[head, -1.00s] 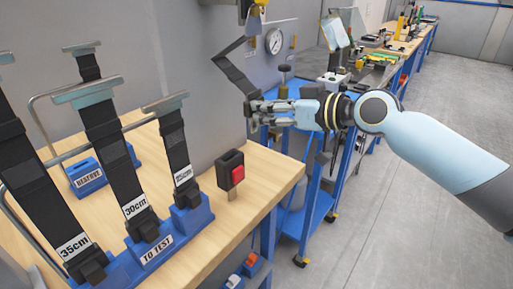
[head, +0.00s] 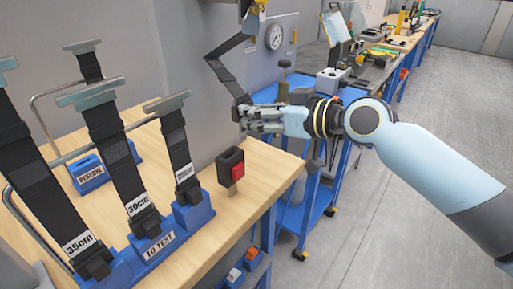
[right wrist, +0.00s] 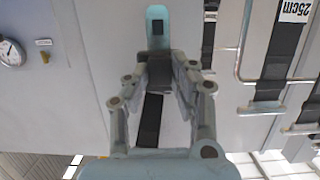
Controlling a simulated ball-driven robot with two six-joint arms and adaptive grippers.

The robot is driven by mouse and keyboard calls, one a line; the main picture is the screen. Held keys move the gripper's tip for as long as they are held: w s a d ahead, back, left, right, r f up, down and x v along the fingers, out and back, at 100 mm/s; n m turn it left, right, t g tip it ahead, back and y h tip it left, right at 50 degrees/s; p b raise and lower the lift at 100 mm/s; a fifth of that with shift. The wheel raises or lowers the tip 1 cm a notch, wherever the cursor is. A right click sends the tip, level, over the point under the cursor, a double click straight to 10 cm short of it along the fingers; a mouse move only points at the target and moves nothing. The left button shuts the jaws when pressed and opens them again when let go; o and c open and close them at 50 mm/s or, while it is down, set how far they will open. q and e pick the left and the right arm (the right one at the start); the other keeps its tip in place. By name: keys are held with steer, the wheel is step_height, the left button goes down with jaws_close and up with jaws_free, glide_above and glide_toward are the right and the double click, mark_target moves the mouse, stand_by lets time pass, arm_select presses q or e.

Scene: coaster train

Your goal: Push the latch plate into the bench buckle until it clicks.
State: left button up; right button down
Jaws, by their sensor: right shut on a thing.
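The bench buckle (head: 238,172) is a black block with a red button, upright on a short stem at the right edge of the wooden bench. My right gripper (head: 243,117) is above it and apart from it. It is shut on the black latch plate, whose pale metal tongue (right wrist: 157,20) with a dark slot points up beyond the fingertips in the right wrist view. A black strap (head: 222,70) runs from the fixture above, bends, and comes down to the gripper. In the head view the fingers largely hide the plate. My left gripper is not in view.
A blue rack (head: 165,244) marked TO TEST holds several upright black belts at the left. A blue RESERVE block (head: 91,176) stands behind it. A grey panel with a gauge (head: 274,37) rises behind the bench. A blue cart (head: 292,215) stands to the right.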

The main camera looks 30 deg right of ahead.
steer(key=a, duration=0.1)
steer(key=s+a, duration=0.1)
steer(key=a, duration=0.1)
steer(key=s+a, duration=0.1)
steer(key=shift+a+p, duration=0.2)
steer(key=shift+p, duration=0.1)
stand_by(0.7)
steer(key=shift+b, duration=0.45)
steer(key=shift+w+d, duration=0.1)
stand_by(0.9)
steer(key=shift+f+b, duration=3)
steer(key=shift+b, duration=0.05)
steer(key=c, duration=1)
jaws_free()
steer(key=shift+c, duration=0.2)
